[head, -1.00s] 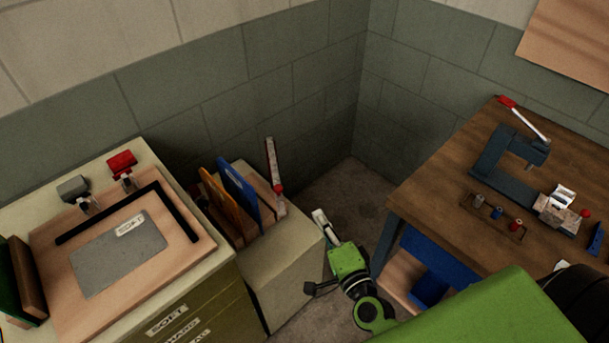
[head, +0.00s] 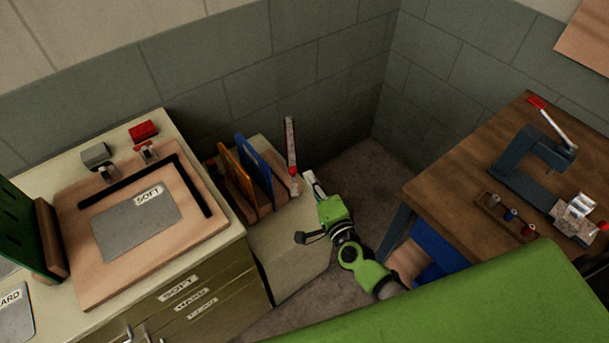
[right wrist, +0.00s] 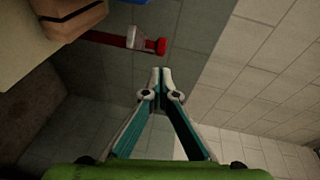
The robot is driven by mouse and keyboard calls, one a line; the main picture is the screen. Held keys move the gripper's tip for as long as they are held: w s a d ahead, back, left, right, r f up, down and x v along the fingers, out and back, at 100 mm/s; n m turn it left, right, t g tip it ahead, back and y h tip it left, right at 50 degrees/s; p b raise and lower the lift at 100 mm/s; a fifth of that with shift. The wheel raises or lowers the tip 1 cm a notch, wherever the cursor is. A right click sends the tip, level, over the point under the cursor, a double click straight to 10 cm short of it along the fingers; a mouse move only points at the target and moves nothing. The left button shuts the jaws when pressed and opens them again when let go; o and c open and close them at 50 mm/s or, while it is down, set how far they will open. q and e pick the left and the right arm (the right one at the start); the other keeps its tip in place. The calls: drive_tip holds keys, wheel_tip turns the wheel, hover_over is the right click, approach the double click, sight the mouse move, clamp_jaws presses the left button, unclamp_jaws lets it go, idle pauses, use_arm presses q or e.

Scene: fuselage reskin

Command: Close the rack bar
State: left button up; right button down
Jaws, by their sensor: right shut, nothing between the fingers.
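The rack bar (head: 291,145) is a speckled pale-and-red bar standing raised, nearly upright, at the right end of the small rack (head: 282,187). The rack holds an orange panel (head: 238,178) and a blue panel (head: 255,165). My right gripper (head: 309,177) is shut and empty, just right of the bar's lower end. In the right wrist view, its closed fingertips (right wrist: 162,76) point toward the bar's red knob (right wrist: 159,46), with a small gap in the picture. Whether they touch is unclear in the head view. My left gripper is not in view.
The rack stands on a low pale cabinet (head: 300,235) near the wall corner. On the left is a bench with a wooden board (head: 85,285) and clamps. On the right is a wooden table (head: 450,195) with a blue press (head: 535,155). Floor shows between them.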

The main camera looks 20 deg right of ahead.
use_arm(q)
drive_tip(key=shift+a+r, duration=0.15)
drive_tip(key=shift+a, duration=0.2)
use_arm(e)
drive_tip(key=shift+w+a+f, duration=0.15)
drive_tip(key=shift+w+a, duration=0.5)
drive_tip(key=shift+a, duration=0.15)
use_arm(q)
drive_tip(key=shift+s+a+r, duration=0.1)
use_arm(e)
drive_tip(key=w+a, duration=0.1)
drive_tip(key=a, duration=0.6)
drive_tip(key=shift+w, duration=0.35)
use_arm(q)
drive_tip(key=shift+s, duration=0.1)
use_arm(e)
drive_tip(key=shift+s+d, duration=0.1)
drive_tip(key=shift+d, duration=0.05)
